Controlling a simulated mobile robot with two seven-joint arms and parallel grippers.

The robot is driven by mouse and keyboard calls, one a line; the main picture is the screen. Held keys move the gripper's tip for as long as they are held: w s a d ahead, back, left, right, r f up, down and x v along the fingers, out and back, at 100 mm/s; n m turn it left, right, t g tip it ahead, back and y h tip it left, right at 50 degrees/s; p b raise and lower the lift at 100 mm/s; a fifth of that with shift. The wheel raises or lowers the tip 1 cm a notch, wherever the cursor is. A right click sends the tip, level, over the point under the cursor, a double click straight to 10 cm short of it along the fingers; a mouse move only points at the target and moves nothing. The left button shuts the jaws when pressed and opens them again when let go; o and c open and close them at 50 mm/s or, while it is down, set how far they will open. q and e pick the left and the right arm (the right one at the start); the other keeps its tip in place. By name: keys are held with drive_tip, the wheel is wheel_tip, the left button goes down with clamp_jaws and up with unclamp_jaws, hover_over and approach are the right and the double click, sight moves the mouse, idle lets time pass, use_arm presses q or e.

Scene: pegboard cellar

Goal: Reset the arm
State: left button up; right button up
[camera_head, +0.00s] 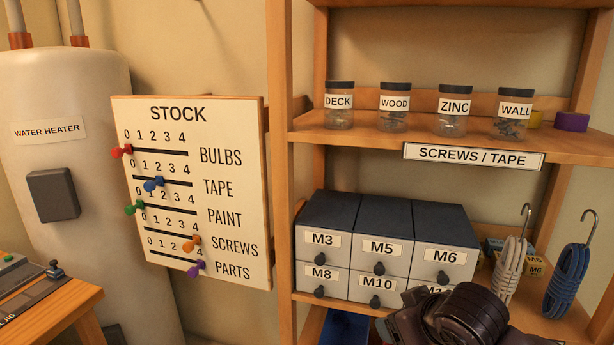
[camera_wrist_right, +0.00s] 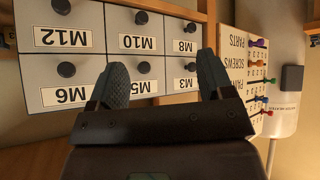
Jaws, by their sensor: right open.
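My right gripper (camera_wrist_right: 160,75) is open in the right wrist view, with its two dark fingers spread wide and nothing between them. It faces the grey drawer unit (camera_wrist_right: 150,56), which appears upside down there, with the M10, M8, M5 and M3 fronts around the fingers. I cannot tell whether the fingers touch it. In the head view, a dark link of my right arm (camera_head: 465,318) rises at the bottom right and partly covers the lower drawers; its fingers are hidden there. My left gripper is not in view.
The drawer unit (camera_head: 385,235) stands on the wooden shelf, below several labelled jars (camera_head: 395,107). Hanks of grey cord (camera_head: 509,268) and blue cord (camera_head: 568,280) are at right. The STOCK board (camera_head: 190,190) with coloured pegs and the water heater (camera_head: 70,110) are at left.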

drive_tip(key=s+d+f+m+g+h, duration=0.15)
drive_tip(key=s+d+f, duration=0.35)
drive_tip(key=s, duration=0.5)
drive_tip(key=s+d+f+m+g+h, duration=0.1)
drive_tip(key=s+d+f+m+g, duration=0.1)
drive_tip(key=s+f, duration=0.65)
drive_tip(key=s+d+f+m+g+h, duration=0.15)
drive_tip(key=s+d+f, duration=0.3)
drive_tip(key=s, duration=0.65)
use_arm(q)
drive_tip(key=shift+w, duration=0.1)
use_arm(e)
drive_tip(key=w+f+n+t+y, duration=0.1)
drive_tip(key=w+f+t, duration=0.6)
drive_tip(key=f, duration=0.3)
drive_tip(key=shift+w+a+t, duration=0.3)
drive_tip(key=shift+w+t, duration=0.05)
drive_tip(key=shift+t, duration=0.05)
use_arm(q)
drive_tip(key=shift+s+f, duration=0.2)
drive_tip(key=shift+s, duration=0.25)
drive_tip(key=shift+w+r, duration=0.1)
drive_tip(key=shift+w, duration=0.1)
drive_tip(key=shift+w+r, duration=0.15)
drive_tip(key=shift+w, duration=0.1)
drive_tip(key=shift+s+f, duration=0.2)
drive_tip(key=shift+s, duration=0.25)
